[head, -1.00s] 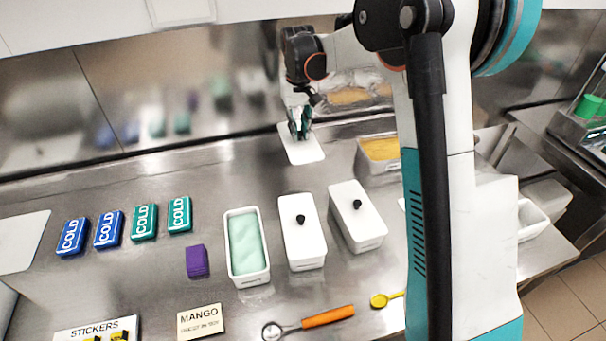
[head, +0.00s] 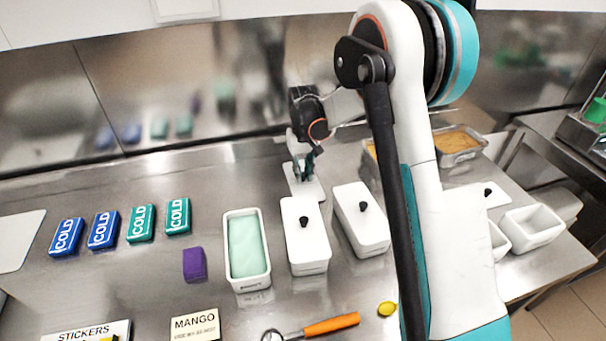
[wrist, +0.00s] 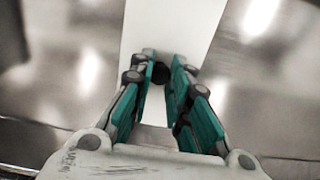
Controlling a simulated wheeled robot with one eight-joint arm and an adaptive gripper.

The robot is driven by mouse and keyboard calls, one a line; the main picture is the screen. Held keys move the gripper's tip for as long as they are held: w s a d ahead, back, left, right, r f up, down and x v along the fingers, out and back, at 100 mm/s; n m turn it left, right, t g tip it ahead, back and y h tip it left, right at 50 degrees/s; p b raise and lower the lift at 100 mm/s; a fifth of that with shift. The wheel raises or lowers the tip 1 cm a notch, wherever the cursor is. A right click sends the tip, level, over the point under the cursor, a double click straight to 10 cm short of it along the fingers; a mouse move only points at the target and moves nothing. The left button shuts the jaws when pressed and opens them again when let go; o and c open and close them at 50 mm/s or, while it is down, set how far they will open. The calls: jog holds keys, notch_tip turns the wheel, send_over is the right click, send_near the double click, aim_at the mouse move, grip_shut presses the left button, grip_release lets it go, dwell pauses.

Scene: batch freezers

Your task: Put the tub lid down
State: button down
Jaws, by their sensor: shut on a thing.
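In the wrist view the white lid (wrist: 172,28) stretches away beyond the teal fingers. In the head view the lid is at the back of the counter, behind the lidded tubs, and the arm hides part of it. I cannot tell whether it touches the counter. An open white tub (head: 247,283) with pale green contents stands at the front left of it.
Two white tubs with lids on, one left (head: 305,238) and one right (head: 361,219), stand in front of the gripper. Several cold packs (head: 140,222) and a purple block (head: 194,264) are at the left. An orange-handled scoop (head: 331,325) lies in front. Counter between cold packs and back wall is clear.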

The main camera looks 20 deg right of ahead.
jog(key=shift+f, duration=0.25)
jog(key=c, duration=1.5)
grip_release()
